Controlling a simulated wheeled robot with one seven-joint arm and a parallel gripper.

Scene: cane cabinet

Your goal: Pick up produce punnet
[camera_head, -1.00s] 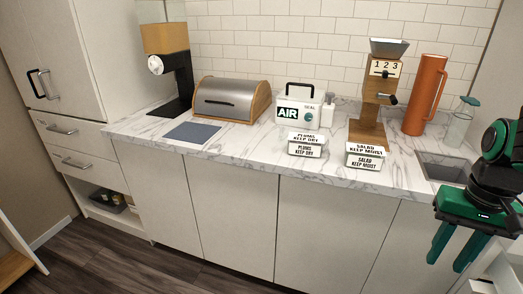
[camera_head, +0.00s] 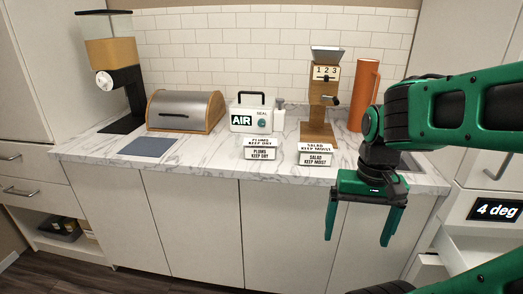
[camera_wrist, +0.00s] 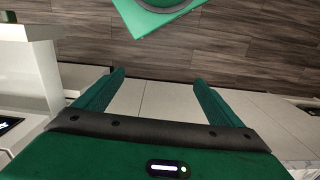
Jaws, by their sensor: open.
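Two small white punnets with black lettering stand side by side near the front edge of the marble counter. The left punnet (camera_head: 261,154) reads "PLUMS KEEP DRY". The right punnet (camera_head: 316,159) reads "SALAD KEEP MOIST". My green gripper (camera_head: 359,238) is in front of the counter, to the right of and lower than both punnets in the head view. Its two fingers are apart with nothing between them. The wrist view also shows my gripper (camera_wrist: 160,85) open and empty, above the cabinet fronts and floor. No punnet shows in the wrist view.
On the marble counter (camera_head: 210,158) stand a blue-grey mat (camera_head: 149,146), a bread box (camera_head: 184,111), an "AIR SEAL" box (camera_head: 250,118), a wooden "1 2 3" dispenser (camera_head: 321,100) and an orange cylinder (camera_head: 366,95). A "4 deg" display (camera_head: 494,210) is at right.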

